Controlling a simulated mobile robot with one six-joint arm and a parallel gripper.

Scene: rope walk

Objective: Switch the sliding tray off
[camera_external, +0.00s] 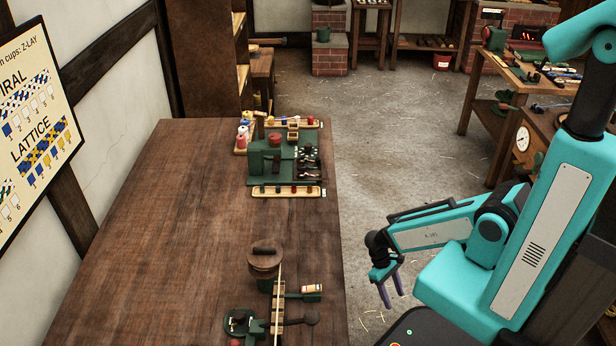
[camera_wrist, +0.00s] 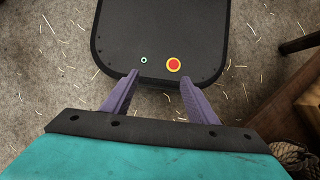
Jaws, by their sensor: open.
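My gripper (camera_external: 392,296) hangs in the air to the right of the long wooden table, with its purple fingers pointing down. It is open and empty; in the wrist view the fingers (camera_wrist: 159,82) stand apart with nothing between them. I cannot tell for certain which part is the sliding tray. A green machine (camera_external: 262,162) with a dark compartmented tray (camera_external: 308,170) stands at the table's far end. A smaller green device (camera_external: 240,322) with a pale wooden strip (camera_external: 278,300) and a dark-knobbed lever (camera_external: 311,317) sits at the near end. Any switch is too small to read.
The wooden table (camera_external: 165,220) is clear across its middle and left. Wooden trays with small pieces (camera_external: 288,192) flank the far machine. A workbench (camera_external: 510,78) stands at the right back.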

